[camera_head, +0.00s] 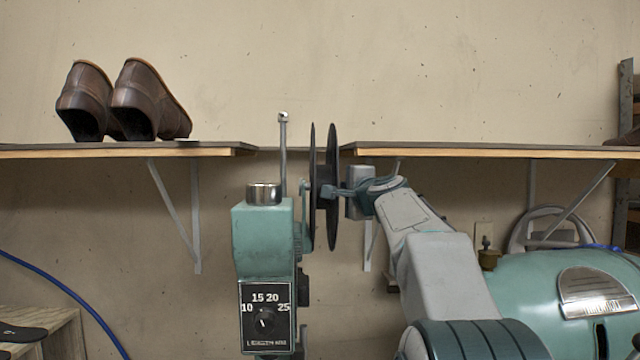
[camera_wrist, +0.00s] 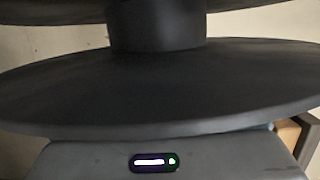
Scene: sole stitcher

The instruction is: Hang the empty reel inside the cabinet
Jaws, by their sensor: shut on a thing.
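The reel (camera_head: 331,187) is black, with two thin round flanges seen nearly edge-on in the head view. My gripper (camera_head: 336,192) is shut on it from the right, and the fingertips are partly hidden by the near flange. The reel is upright, close to the right side of the green stitcher head; whether it touches the machine cannot be told. In the wrist view the reel (camera_wrist: 180,85) fills the picture, with its dark hub between two flanges and no thread seen on it. No cabinet interior can be made out with certainty.
The green stitcher (camera_head: 262,240) with a dial stands left of the reel, with a thin metal post (camera_head: 283,160) rising from it. Wall shelves (camera_head: 480,151) flank the reel, brown shoes (camera_head: 130,100) on the left one. A rounded green machine (camera_head: 550,285) is at lower right.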

